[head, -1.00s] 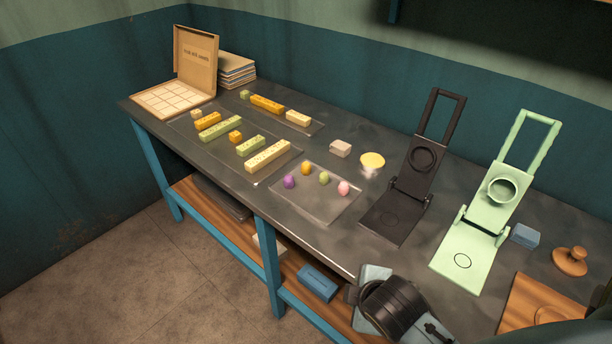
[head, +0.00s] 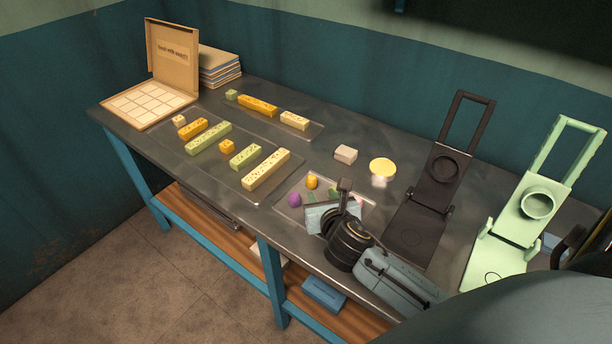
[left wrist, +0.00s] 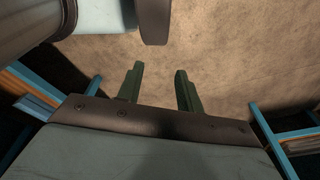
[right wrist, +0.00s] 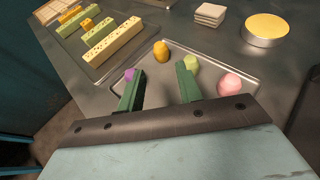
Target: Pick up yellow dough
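The yellow dough (head: 312,181) is a small orange-yellow ball near the back of the metal tray (head: 283,208). In the right wrist view the yellow dough (right wrist: 161,51) shows just beyond the gap between my right fingertips. My right gripper (right wrist: 161,72) is open and empty, pointing down over the tray; in the head view its body hides part of the tray. A purple ball (right wrist: 129,75), a green ball (right wrist: 191,64) and a pink ball (right wrist: 229,84) sit around the fingers. My left gripper (left wrist: 158,72) is open and empty above the floor.
A dotted pale-yellow bar (head: 266,169) and other bars lie on a tray to the left. A beige block (head: 345,154) and a yellow-topped round tin (head: 382,168) stand behind. A black press (head: 436,190) and a green press (head: 530,215) stand at the right.

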